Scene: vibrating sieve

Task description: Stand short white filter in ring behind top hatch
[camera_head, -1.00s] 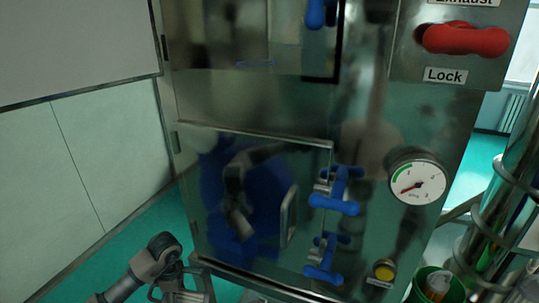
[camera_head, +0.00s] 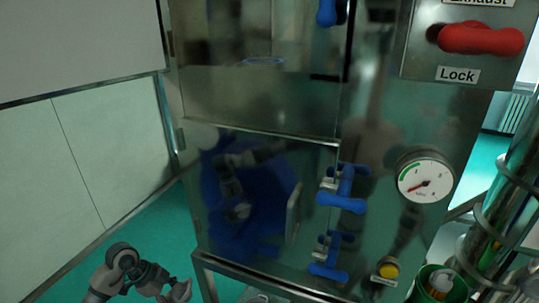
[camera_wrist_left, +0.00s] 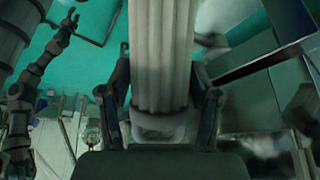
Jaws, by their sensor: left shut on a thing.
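The short white filter (camera_wrist_left: 163,50), a pale pleated cylinder, stands upright in the left wrist view. My left gripper (camera_wrist_left: 160,78) is shut on it, one finger on each side near its smooth lower end. In the head view the left arm (camera_head: 122,262) is low at the left, in front of the machine; its hand is partly cut off and the filter is not visible there.
The lower hatch (camera_head: 262,195) is shut, with blue latches (camera_head: 342,198) on its right. A gauge (camera_head: 425,178), yellow button (camera_head: 387,270) and red handle (camera_head: 480,40) are further right. A green bin (camera_head: 435,285) stands at the lower right. Floor is free at left.

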